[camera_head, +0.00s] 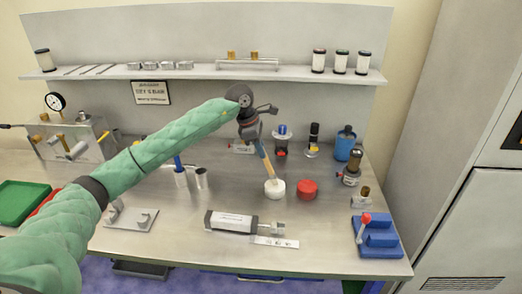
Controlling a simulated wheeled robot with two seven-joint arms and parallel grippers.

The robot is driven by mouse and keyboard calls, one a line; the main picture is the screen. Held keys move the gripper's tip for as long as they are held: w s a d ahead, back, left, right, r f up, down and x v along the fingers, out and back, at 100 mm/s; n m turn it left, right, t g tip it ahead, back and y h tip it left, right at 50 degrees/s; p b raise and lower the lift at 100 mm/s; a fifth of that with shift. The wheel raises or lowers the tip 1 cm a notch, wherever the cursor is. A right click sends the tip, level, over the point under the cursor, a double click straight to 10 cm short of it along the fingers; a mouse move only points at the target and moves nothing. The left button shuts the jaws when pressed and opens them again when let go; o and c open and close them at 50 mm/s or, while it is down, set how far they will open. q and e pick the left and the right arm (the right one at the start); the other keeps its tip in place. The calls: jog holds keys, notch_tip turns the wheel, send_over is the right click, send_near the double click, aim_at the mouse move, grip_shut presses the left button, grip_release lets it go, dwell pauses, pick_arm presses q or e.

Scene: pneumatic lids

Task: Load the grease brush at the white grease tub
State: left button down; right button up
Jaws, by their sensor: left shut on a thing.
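The white grease tub (275,189) stands on the bench just right of the middle. My left gripper (254,137) hangs above it, at the end of the green arm from the left. It is shut on the grease brush (265,159), which has a wooden-coloured handle and slants down to the right. The brush's lower end meets the tub's top; whether it is inside or only at the rim is too small to tell. The fingertips are small and partly hidden by the gripper body. My right gripper does not show.
A red tub (307,189) stands right beside the white one. A pneumatic cylinder (231,222) lies in front, with a small plate (274,241). A blue fixture (377,237) is at right front. Several fittings stand behind, below the shelf (205,73). The front-left bench is partly clear.

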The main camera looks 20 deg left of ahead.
pick_arm(q)
jog(key=shift+r+p, duration=0.3)
jog(key=shift+r, duration=3.05)
